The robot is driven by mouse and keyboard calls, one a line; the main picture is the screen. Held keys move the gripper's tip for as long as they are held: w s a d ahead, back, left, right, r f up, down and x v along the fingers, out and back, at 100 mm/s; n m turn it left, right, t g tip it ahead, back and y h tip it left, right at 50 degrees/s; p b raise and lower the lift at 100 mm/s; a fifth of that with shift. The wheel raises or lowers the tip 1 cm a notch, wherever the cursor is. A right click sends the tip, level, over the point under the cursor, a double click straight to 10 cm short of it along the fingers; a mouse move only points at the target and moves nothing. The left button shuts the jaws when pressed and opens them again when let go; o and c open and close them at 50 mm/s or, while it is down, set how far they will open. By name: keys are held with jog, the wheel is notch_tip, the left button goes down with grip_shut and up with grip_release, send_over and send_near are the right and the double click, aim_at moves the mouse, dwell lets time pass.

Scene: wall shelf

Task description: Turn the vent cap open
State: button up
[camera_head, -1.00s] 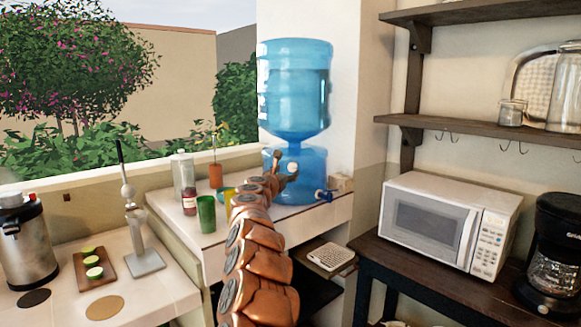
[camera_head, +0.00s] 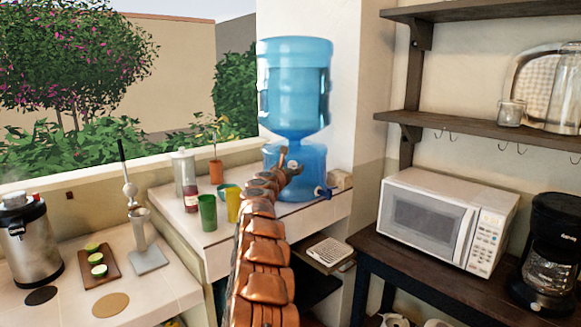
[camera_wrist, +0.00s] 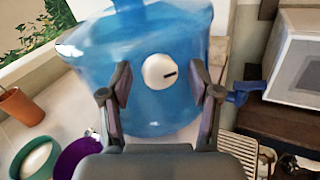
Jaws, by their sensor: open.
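The vent cap (camera_wrist: 159,71) is a round white knob with a dark slot, on the front of the blue dispenser base (camera_wrist: 185,108). The slot looks nearly horizontal in the wrist view. My gripper (camera_wrist: 161,82) is open, with one finger on each side of the cap and gaps showing between fingers and cap. I cannot tell how far the tips are from the cap in depth. In the head view my gripper (camera_head: 288,167) is in front of the dispenser base (camera_head: 313,160), and my arm covers part of it.
A blue tap (camera_wrist: 244,92) sticks out right of the cap. A green cup (camera_head: 207,213), a yellow cup (camera_head: 233,205) and a plant pot (camera_head: 216,172) stand left of the dispenser. A microwave (camera_head: 450,220) is at right, and a drip tray (camera_head: 328,251) is lower.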

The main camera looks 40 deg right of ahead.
jog(key=c, duration=1.1)
jog(key=shift+f, duration=0.1)
jog(key=shift+c, duration=0.2)
jog(key=shift+f+n+b, duration=0.1)
jog(key=shift+n+b, duration=0.2)
jog(key=shift+b, duration=0.2)
jog(key=shift+s+d+f+n+t+y+b, duration=0.1)
jog(key=shift+n+t+y+b, duration=0.3)
jog(key=shift+n+t+b, duration=2.2)
jog(key=shift+s+d+f+n+t+y+b, duration=0.1)
jog(key=shift+n+y+b, duration=0.3)
jog(key=shift+n+b, duration=4.55)
jog(key=shift+s+d+f+n+t+y+b, duration=0.1)
jog(key=shift+n+t+y+b, duration=0.3)
jog(key=shift+n+t+b, duration=3.2)
jog(key=n+g+p, duration=0.3)
jog(key=n+g, duration=0.1)
jog(key=shift+g, duration=0.3)
